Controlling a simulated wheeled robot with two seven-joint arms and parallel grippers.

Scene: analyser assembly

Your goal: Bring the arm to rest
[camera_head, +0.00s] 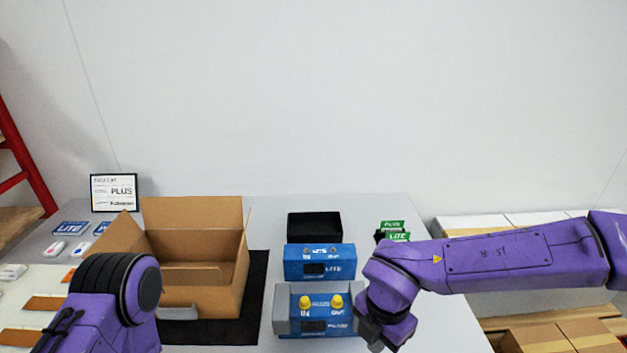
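My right arm comes in from the right edge, and its dark gripper (372,334) points down at the right side of the front blue-and-grey analyser unit (322,326). I cannot tell whether it touches the unit or whether its fingers are open, as the wrist hides much of them. The front unit has two yellow knobs (306,302) on top. A second blue unit (320,262) marked LITE stands behind it. Of my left arm only a purple link shows at the lower left; its gripper is out of view.
An open cardboard box (192,215) stands on a black mat (258,270) at left centre. A black bin (315,226) and green PLUS and LITE cards (393,226) are behind. A framed sign (114,192) stands at the back left. More cartons (560,338) lie at lower right.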

